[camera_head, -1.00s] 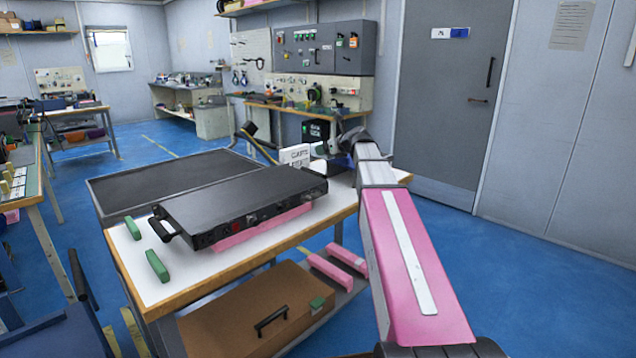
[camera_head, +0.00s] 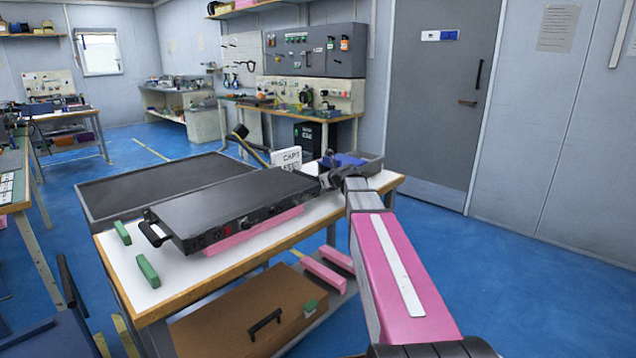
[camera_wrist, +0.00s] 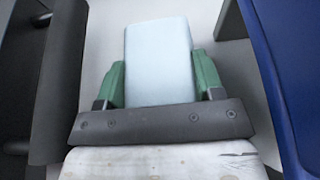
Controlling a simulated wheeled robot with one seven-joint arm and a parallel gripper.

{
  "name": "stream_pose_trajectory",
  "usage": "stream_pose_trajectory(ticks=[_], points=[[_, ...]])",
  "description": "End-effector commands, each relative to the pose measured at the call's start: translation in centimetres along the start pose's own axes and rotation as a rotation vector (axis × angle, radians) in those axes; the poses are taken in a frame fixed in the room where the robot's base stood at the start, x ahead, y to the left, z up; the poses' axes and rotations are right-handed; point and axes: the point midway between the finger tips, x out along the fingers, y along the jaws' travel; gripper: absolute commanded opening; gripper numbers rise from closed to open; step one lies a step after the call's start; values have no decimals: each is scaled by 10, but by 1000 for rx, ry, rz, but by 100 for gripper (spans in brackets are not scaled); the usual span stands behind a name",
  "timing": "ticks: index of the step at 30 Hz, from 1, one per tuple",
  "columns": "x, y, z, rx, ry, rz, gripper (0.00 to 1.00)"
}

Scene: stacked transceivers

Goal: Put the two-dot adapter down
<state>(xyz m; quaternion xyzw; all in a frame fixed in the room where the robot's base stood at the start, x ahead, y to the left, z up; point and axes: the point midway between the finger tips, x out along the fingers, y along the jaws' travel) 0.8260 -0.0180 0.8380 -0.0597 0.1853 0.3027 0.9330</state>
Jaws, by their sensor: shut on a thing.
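My gripper (camera_head: 328,172) is low over the worktable, just past the right end of the black transceiver (camera_head: 228,206). In the wrist view its two green fingers (camera_wrist: 160,80) are shut on a pale blue-white block, which I take to be the two-dot adapter (camera_wrist: 158,50). No dots show on the face I see. The adapter is not clear in the head view. Whitish surface shows around it in the wrist view; I cannot tell whether it touches the surface.
A blue bin (camera_head: 347,159) is close to my gripper, also at the right of the wrist view (camera_wrist: 275,70). A white lettered card (camera_head: 287,158) stands behind the transceiver. Green blocks (camera_head: 147,270) lie at the left front.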

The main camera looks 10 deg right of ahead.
Motion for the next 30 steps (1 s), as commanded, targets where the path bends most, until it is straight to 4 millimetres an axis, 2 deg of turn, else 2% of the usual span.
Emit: stream_pose_trajectory(ticks=[10,11,12,22,26,30], points=[[1,0,-2,-1,-1,0,27],[1,0,-2,-1,0,0,68],[1,0,-2,-1,0,0,72],[0,0,0,-1,0,0,72],[-16,1,-1,0,0,-1,72],[-43,2,0,-1,-1,-2,72]])
